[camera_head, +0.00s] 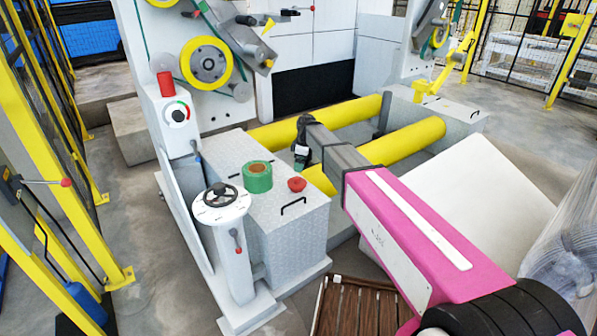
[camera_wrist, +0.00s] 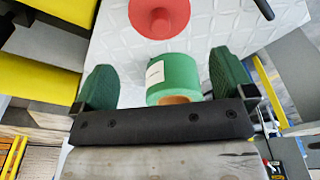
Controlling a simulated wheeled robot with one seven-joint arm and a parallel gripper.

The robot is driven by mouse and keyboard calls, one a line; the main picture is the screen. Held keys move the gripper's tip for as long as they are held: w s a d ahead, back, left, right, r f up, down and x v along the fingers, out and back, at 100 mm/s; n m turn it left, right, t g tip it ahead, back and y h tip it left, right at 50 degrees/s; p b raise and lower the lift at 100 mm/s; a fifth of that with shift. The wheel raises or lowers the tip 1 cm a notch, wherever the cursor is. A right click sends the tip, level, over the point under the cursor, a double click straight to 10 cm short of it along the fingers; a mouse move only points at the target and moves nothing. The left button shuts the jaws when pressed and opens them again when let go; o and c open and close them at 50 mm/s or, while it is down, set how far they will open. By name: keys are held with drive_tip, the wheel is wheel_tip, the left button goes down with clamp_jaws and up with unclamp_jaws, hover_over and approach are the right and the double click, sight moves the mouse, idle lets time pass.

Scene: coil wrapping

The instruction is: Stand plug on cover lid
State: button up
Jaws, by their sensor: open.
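The red plug (camera_head: 297,184) rests on the patterned light metal cover lid (camera_head: 268,211), near the lid's right edge. In the wrist view the plug (camera_wrist: 158,18) shows at the top as a round red disc with a narrower, darker round part on it. The lid (camera_wrist: 110,45) fills the area around it. My gripper (camera_head: 301,152) is above and behind the lid, apart from the plug. In the wrist view its two green fingers stand wide apart (camera_wrist: 164,78), with the plug beyond their tips. How the plug's far side meets the lid is hard to tell.
A green roll (camera_head: 257,177) stands on the lid beside the plug; it also shows between my fingers (camera_wrist: 172,76), apparently beyond them. A black handle (camera_head: 293,206) rises from the lid. Yellow rollers (camera_head: 400,150) lie at the right. A handwheel post (camera_head: 221,197) stands at the left.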

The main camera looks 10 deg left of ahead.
drive_tip(key=s+d+f+m, duration=0.1)
drive_tip(key=s+d+m, duration=0.5)
drive_tip(key=d, duration=0.8)
drive_tip(key=s+d+f+m+h, duration=0.1)
drive_tip(key=s+d+f+m, duration=0.1)
drive_tip(key=s+d+m, duration=0.4)
drive_tip(key=s+d+f+m, duration=0.2)
drive_tip(key=s+d+m, duration=0.5)
drive_tip(key=d, duration=1.6)
drive_tip(key=shift+s+f+h, duration=0.25)
drive_tip(key=shift+s+h, duration=0.15)
drive_tip(key=shift+s, duration=2.5)
